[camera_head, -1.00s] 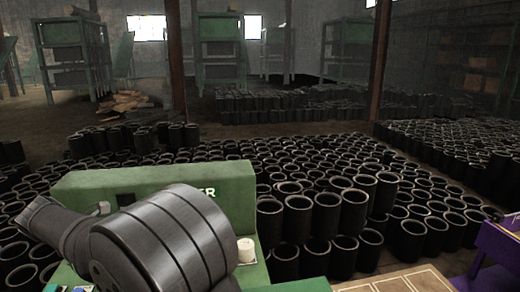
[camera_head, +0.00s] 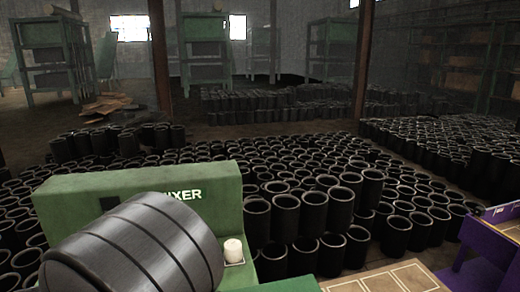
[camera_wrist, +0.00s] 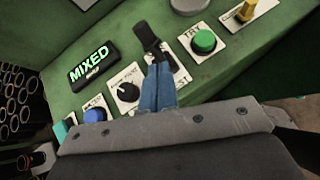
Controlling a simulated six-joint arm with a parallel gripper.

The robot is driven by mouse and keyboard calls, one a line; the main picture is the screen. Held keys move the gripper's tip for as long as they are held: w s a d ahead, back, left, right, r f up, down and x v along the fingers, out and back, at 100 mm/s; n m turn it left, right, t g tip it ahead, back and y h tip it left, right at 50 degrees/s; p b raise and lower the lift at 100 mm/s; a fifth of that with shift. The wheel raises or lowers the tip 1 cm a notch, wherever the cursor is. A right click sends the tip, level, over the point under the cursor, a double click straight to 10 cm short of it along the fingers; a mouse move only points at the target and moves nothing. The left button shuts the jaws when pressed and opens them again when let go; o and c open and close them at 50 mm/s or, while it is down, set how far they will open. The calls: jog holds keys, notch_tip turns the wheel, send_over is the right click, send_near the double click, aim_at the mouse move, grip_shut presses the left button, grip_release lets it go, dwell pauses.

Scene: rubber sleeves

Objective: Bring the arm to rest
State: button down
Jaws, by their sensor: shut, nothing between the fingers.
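My gripper (camera_wrist: 157,72) shows in the wrist view as blue fingers held together, with nothing seen between them. It is over a green control panel (camera_wrist: 218,85), near a black lever-like part (camera_wrist: 147,36); I cannot tell whether they touch. A black knob (camera_wrist: 125,90) and a blue button (camera_wrist: 95,115) are to its left, a green button (camera_wrist: 203,42) to its right. In the head view I cannot make out the gripper.
A large dark banded cylinder (camera_head: 140,250) lies before a green mixer housing (camera_head: 130,185). A white cup-like piece (camera_head: 233,250) stands beside it. Many black sleeves (camera_head: 285,215) crowd the floor. A purple stand (camera_head: 485,245) is at right, a tan tray (camera_head: 405,275) at the bottom.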

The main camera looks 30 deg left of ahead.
jog(key=s+d+f+t+y, duration=0.1)
jog(key=s+d, duration=0.4)
jog(key=s, duration=0.5)
jog(key=shift+d+f+m+t+y, duration=0.3)
jog(key=shift+t+y, duration=0.3)
jog(key=shift+t, duration=0.4)
jog(key=shift+w+a, duration=0.1)
jog(key=shift+w+a+r+g+h, duration=0.35)
jog(key=shift+w+a, duration=0.55)
jog(key=shift+w, duration=0.75)
jog(key=shift+w+a+r+g+h, duration=0.2)
jog(key=shift+w+a+g+h, duration=0.3)
jog(key=shift+w+a, duration=0.75)
jog(key=shift+w+a+r+g+h, duration=0.25)
jog(key=shift+w+a+g, duration=0.3)
jog(key=shift+w, duration=1.45)
